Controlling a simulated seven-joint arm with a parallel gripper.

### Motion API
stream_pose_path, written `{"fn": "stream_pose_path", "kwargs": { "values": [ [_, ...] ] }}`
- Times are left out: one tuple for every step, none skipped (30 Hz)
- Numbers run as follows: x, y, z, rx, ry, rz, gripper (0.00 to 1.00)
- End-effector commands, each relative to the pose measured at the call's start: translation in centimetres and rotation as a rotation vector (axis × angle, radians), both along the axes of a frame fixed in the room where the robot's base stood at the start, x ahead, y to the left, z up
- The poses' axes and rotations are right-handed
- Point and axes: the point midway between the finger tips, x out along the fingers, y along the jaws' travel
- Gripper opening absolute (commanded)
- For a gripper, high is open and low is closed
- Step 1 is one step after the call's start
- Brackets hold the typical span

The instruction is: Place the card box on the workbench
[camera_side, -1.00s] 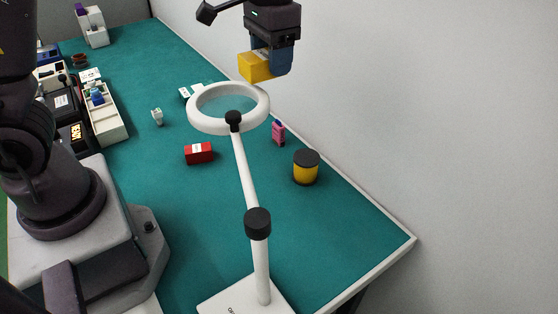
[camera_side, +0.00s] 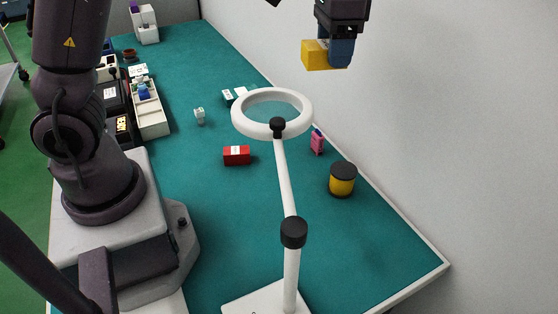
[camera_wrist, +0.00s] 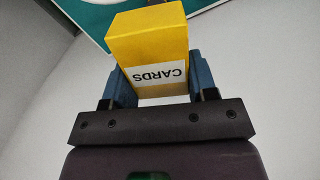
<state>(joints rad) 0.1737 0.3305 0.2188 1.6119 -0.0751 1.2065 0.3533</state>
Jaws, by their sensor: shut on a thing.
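The card box is a yellow block (camera_side: 316,55) in the side view, held high in the air near the wall. In the wrist view the card box (camera_wrist: 150,45) shows a white label reading "CARDS", upside down. My gripper (camera_side: 338,54) is shut on it, with a blue finger on each side, as the wrist view also shows. The workbench (camera_side: 210,220) has a teal top with a pale rim. The box is well clear of the top, and nothing touches it but the fingers.
A white ring magnifier (camera_side: 240,122) on a stand rises from the bench. A red box (camera_side: 237,156), a pink item (camera_side: 317,142) and a yellow-black jar (camera_side: 342,182) stand around it. Trays (camera_side: 150,118) line the left. The teal area right of the stand is bare.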

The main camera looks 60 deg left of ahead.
Motion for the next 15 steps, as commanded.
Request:
{"fn": "stream_pose_path", "kwargs": {
  "values": [
    [0.1,0.0,0.1,0.000,0.000,-0.008,0.24],
    [0.1,0.0,0.1,0.000,0.000,-0.010,0.24],
    [0.1,0.1,0.1,0.000,0.000,-0.007,0.24],
    [0.1,0.3,0.1,0.000,0.000,-0.002,0.24],
    [0.1,0.6,0.1,0.000,0.000,0.005,0.24],
    [0.1,1.3,0.0,0.000,0.001,0.021,0.24],
    [0.1,1.9,-0.1,0.000,0.001,0.038,0.24],
    [0.0,2.7,-0.3,0.001,0.002,0.058,0.24],
    [-0.2,4.1,-0.6,0.000,0.003,0.091,0.24],
    [-0.5,5.2,-1.0,0.000,0.004,0.120,0.24],
    [-0.9,6.4,-1.5,-0.001,0.005,0.152,0.24],
    [-1.5,8.1,-2.3,0.000,0.006,0.201,0.24],
    [-2.1,9.4,-3.0,-0.001,0.007,0.241,0.24],
    [-2.7,10.8,-3.8,-0.001,0.007,0.281,0.24],
    [-3.5,12.5,-4.9,-0.001,0.008,0.334,0.24]
  ]
}}
